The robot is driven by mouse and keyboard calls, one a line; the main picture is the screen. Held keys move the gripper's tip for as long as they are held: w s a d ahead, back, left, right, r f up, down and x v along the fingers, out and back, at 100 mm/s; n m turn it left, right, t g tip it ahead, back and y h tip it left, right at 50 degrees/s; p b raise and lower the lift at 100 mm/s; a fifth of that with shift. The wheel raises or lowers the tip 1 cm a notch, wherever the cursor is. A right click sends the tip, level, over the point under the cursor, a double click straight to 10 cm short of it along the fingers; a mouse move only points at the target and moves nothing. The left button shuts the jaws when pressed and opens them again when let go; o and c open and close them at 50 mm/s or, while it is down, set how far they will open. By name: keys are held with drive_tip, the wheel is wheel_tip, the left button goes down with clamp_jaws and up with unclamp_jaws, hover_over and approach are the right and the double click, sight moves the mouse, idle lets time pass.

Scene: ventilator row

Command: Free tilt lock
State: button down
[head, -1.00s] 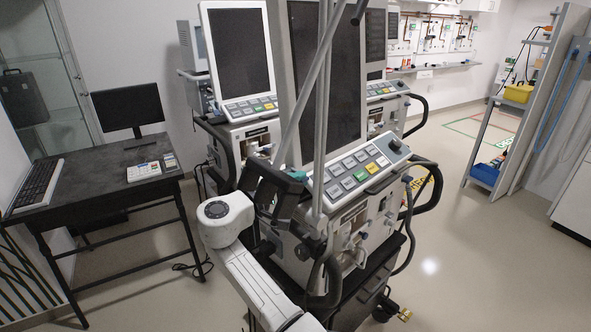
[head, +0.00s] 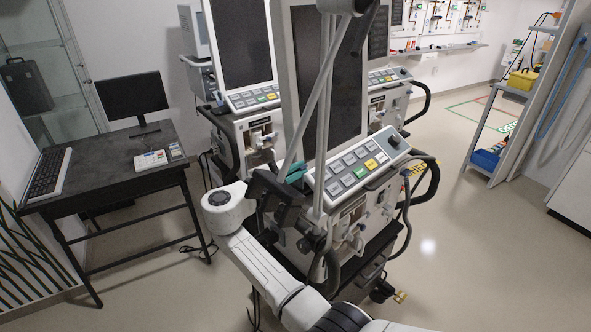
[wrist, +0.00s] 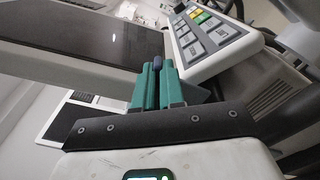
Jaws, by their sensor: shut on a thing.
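The nearest ventilator has a tall dark screen (head: 328,90) above a sloped keypad panel (head: 358,172). My gripper (head: 296,172) is at the left edge of this panel, by the foot of the screen. In the wrist view its two teal fingers (wrist: 158,80) are close together. They are shut on a small dark blue piece (wrist: 158,63), which looks like the tilt lock's lever; only its rounded tip shows. The screen (wrist: 75,45) lies to the left of the fingers in the wrist view, and the keypad (wrist: 205,38) to the right. The lever is hidden in the head view.
A second ventilator (head: 240,45) stands behind to the left, and another (head: 390,82) behind to the right. A desk (head: 100,165) with monitor and keyboard is at the left. A shelf rack (head: 490,140) is at the right, with open floor (head: 450,225) before it.

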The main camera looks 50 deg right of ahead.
drive_tip(key=shift+d, duration=0.1)
drive_tip(key=c, duration=1.2)
unclamp_jaws()
drive_tip(key=a, duration=0.3)
drive_tip(key=a+b, duration=0.1)
drive_tip(key=a, duration=0.3)
drive_tip(key=a+b, duration=0.1)
drive_tip(key=a, duration=0.3)
drive_tip(key=shift+w, duration=0.35)
